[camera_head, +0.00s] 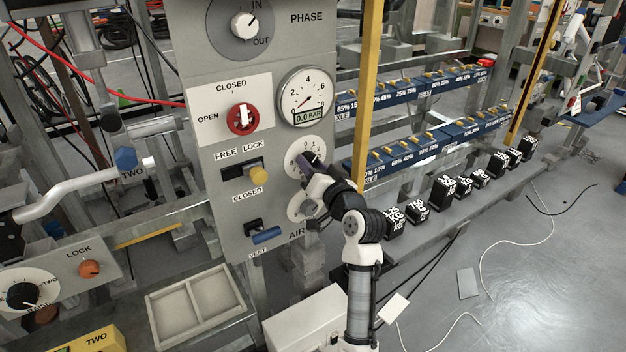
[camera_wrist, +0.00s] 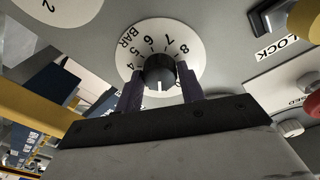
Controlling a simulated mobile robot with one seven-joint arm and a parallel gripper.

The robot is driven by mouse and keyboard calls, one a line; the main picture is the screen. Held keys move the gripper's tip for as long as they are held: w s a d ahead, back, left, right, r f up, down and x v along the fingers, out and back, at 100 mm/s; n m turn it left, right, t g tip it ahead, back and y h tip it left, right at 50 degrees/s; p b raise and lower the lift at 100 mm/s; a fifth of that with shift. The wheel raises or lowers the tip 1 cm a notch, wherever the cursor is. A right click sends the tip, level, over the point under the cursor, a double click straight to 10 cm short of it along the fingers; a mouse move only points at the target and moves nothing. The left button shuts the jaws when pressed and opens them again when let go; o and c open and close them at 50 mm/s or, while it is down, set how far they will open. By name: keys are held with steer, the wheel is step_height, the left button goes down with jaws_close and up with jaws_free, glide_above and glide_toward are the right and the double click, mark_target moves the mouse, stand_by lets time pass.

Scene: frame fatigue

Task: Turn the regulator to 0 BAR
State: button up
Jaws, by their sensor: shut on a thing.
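The regulator is a black round knob (camera_wrist: 158,72) on a white dial, with BAR and the numbers 4 to 8 readable in the wrist view. A white line on the knob points down in that view, towards my gripper's body; the dial there is hidden. My gripper (camera_wrist: 160,82) has one dark finger on each side of the knob and is shut on it. In the head view my gripper (camera_head: 306,163) covers much of the regulator dial (camera_head: 297,149). The round gauge (camera_head: 305,97) above it shows 0.0 BAR on its small display.
The grey panel also carries a red OPEN/CLOSED knob (camera_head: 243,118), a yellow FREE/LOCK knob (camera_head: 258,174), a blue VENT handle (camera_head: 266,236) and a PHASE knob (camera_head: 244,24). A yellow post (camera_head: 369,80) stands right of the panel. Black weights (camera_head: 442,190) line a rail further right.

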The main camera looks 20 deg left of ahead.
steer(key=n+y+b, duration=0.1)
steer(key=n+b, duration=0.7)
steer(key=b, duration=0.1)
steer(key=shift+f, duration=0.2)
steer(key=shift+w+r+n+b, duration=0.1)
steer(key=shift+n+b, duration=0.3)
steer(key=o, duration=1)
steer(key=shift+d, duration=0.1)
steer(key=v, duration=1.3)
steer(key=shift+d+b, duration=0.3)
steer(key=shift+d, duration=0.1)
